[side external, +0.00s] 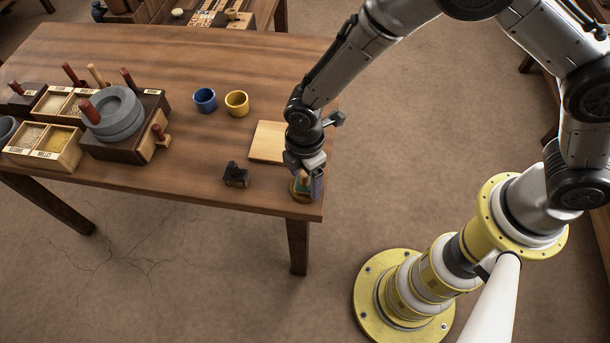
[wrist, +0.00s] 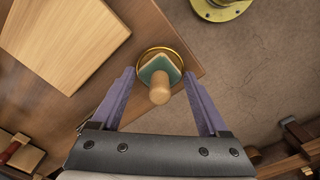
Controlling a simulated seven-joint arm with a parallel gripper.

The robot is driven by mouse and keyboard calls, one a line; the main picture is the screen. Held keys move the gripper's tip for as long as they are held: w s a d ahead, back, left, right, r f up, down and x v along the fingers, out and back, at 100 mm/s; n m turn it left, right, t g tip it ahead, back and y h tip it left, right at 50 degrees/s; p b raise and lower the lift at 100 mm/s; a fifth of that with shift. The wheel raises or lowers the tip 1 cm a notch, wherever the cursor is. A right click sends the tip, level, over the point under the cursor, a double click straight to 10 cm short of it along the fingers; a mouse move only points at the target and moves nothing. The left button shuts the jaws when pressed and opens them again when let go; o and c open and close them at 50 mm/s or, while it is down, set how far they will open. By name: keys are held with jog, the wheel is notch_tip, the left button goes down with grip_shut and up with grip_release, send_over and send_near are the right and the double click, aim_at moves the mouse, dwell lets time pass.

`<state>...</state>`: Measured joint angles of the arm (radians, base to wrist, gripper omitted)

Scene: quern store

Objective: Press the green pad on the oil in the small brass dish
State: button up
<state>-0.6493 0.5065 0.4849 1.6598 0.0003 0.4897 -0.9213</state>
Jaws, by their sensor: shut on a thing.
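The green pad (wrist: 150,72) is a square with a pale wooden knob (wrist: 160,90). My gripper (wrist: 159,76) has its two purple fingers on either side of the pad and is shut on it. The small brass dish (wrist: 170,50) shows as a gold rim around and beneath the pad, near the table corner. Whether the pad touches the oil is hidden. In the side external view my gripper (side external: 306,182) points down at the table's near right corner, and the dish (side external: 298,197) is partly covered by it.
A pale wooden board (side external: 267,142) lies just behind and left of my gripper. A small dark block with a knob (side external: 236,174) stands to the left. Blue (side external: 204,99) and yellow (side external: 237,103) cups and a quern (side external: 113,113) are farther off. The table edge (side external: 322,205) is close.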

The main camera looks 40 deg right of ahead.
jog(key=shift+f, duration=0.1)
dwell(0.4)
jog(key=shift+r, duration=3.55)
jog(key=w+d+m, duration=0.2)
jog(key=d+m, duration=0.7)
jog(key=d, duration=0.3)
jog(key=w+d+m, duration=0.3)
jog(key=d+m, duration=0.6)
jog(key=d, duration=0.4)
jog(key=shift+w+d, duration=0.25)
jog(key=shift+w, duration=0.05)
